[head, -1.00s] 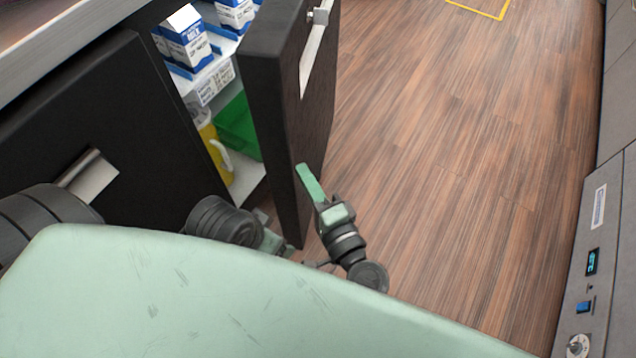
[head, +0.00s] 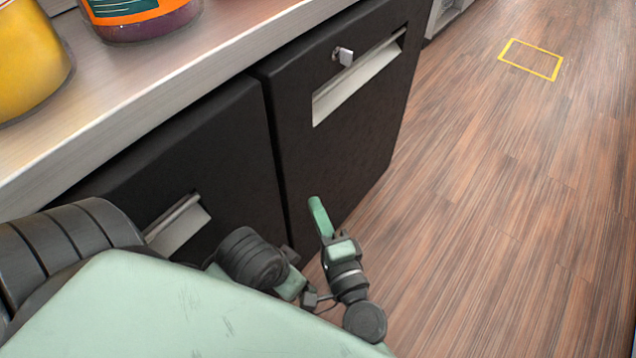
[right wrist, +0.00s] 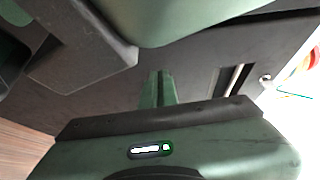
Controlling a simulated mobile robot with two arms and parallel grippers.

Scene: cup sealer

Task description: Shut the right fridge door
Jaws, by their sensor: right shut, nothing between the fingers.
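The right fridge door (head: 345,125) is a black panel with a silver recessed handle and a small lock. In the head view it stands in line with the left fridge door (head: 190,150), with only a thin dark seam between them. The shelves inside are hidden. My right gripper (head: 318,207) has its green fingers shut and empty, in front of the lower part of the right door. In the right wrist view the fingers (right wrist: 158,88) point at the dark door face (right wrist: 195,75); I cannot tell whether they touch it. My left gripper is not in view.
A wooden counter (head: 200,70) runs above the doors, with a yellow container (head: 28,60) and an orange and purple tub (head: 140,22) on it. The wood floor (head: 500,220) to the right is clear, with a yellow outlined rectangle (head: 531,59) farther off.

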